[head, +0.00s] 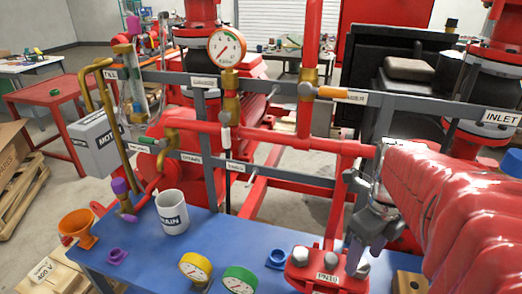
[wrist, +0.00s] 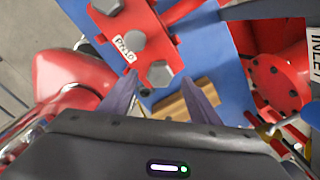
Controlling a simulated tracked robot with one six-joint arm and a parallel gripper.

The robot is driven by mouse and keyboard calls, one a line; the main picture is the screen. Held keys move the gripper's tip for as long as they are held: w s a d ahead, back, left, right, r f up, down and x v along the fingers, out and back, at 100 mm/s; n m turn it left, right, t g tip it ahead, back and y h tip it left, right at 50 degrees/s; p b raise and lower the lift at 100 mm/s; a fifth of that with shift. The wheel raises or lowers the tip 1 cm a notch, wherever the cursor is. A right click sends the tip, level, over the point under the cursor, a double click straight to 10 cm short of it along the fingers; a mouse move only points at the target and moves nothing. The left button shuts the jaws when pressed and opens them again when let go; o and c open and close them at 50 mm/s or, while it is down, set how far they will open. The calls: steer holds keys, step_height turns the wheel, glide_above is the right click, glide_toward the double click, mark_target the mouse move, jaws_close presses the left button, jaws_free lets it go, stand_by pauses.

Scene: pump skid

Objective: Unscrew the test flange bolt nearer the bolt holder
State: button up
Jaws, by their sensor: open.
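The red test flange (head: 327,287), labelled PK10, lies on the blue bench and also shows in the wrist view (wrist: 146,58). Grey hex bolts stand on it: one at its left (head: 300,255), and one at its right end (head: 362,270), nearest a wooden block that looks like the bolt holder (head: 411,284). In the wrist view this near bolt (wrist: 158,73) is beyond and between the fingertips, with the wooden block (wrist: 188,103) beside it. My gripper (head: 366,254) is open and points down above the near bolt; it also shows in the wrist view (wrist: 163,88). I see no contact.
A white DRAIN mug (head: 173,213), yellow gauge (head: 195,268), green gauge (head: 239,279) and blue ring (head: 277,259) stand left of the flange. Grey and red pipework (head: 285,143) runs behind. The bench middle (head: 232,240) is mostly clear.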

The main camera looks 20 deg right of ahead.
mark_target(357, 275)
steer(key=shift+f, duration=1.3)
steer(key=c, duration=1.2)
